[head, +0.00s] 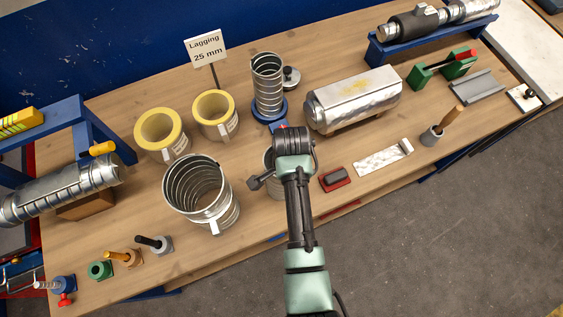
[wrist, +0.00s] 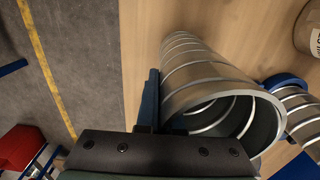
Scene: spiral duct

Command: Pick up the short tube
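The short tube (head: 271,172) is probably the ribbed metal tube half hidden behind my gripper on the front middle of the bench in the head view. In the wrist view a spiral metal tube (wrist: 228,108) fills the middle, its open end close to the camera. My gripper (wrist: 158,112) is at this tube's near end. One blue finger lies along the left outside of its wall. The other finger is not clearly seen, so contact and grip cannot be told. In the head view my gripper (head: 280,130) is mostly hidden by its own wrist.
A wide spiral tube (head: 195,190) stands to the left. A tall spiral tube (head: 267,80) on a blue base, two yellow lagging rings (head: 162,148) and a clad cylinder (head: 355,100) stand behind. A red-black block (head: 336,178) lies to the right.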

